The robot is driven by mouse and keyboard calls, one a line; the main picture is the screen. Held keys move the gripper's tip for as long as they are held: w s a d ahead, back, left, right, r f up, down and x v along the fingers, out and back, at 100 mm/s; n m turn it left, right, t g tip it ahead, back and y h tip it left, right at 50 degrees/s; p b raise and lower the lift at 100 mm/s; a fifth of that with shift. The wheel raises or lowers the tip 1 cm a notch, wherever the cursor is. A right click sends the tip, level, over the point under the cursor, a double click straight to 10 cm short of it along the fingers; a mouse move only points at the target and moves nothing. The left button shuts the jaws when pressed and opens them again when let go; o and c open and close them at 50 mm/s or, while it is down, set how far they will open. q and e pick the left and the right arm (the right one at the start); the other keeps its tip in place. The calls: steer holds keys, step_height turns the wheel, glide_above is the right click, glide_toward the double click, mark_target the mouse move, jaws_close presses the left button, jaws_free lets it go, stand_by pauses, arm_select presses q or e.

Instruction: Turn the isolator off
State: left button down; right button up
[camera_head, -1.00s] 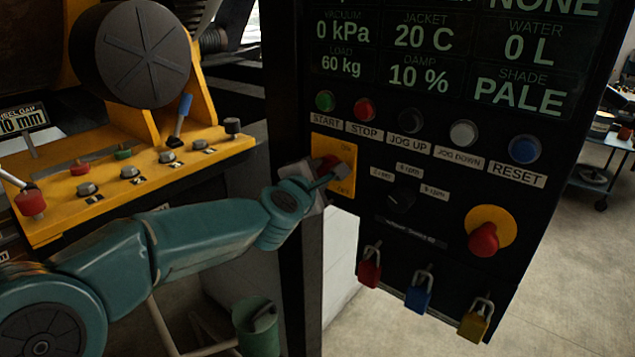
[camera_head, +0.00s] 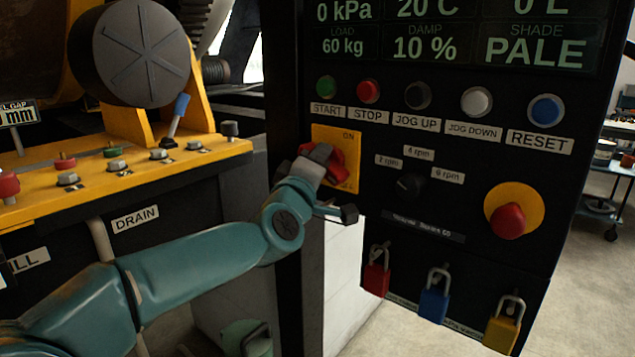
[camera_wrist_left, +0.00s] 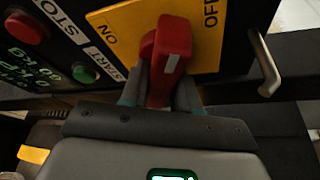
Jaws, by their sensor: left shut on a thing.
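The isolator is a red rotary handle (camera_head: 337,167) on a yellow plate (camera_head: 328,133) at the panel's left edge. ON is marked at the plate's top in the head view. In the left wrist view, the red handle (camera_wrist_left: 174,40) stands between ON at left and OFF at right on the yellow plate (camera_wrist_left: 208,52). My left gripper (camera_head: 322,157) is shut on the handle. In the left wrist view, its fingers (camera_wrist_left: 163,88) lie on both sides of the handle. The gripper partly hides the handle in the head view, where the OFF mark does not show clearly. My right gripper is not in view.
A row of buttons, with the green START button (camera_head: 326,86) at left, sits just above the isolator. A speed selector (camera_head: 409,184) and a red emergency button (camera_head: 507,221) are to its right. Red, blue (camera_head: 434,303) and yellow padlocks hang below.

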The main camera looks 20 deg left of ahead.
arm_select(q)
steer(key=shift+d+f+m+t+h+b, duration=0.15)
steer(key=shift+m+t+h+b, duration=0.15)
steer(key=shift+m+b, duration=0.85)
steer(key=shift+d+f+m+t+h+b, duration=0.15)
steer(key=shift+m+h+b, duration=0.25)
steer(key=shift+m+b, duration=0.75)
steer(key=shift+r, duration=0.1)
steer(key=c, duration=1.2)
jaws_free()
steer(key=shift+o, duration=1.4)
steer(key=shift+a+r, duration=0.1)
steer(key=shift+r, duration=0.05)
steer(key=shift+s, duration=0.1)
steer(key=b+v, duration=0.3)
steer(key=v, duration=1.3)
steer(key=shift+f, duration=0.2)
steer(key=shift+s, duration=0.1)
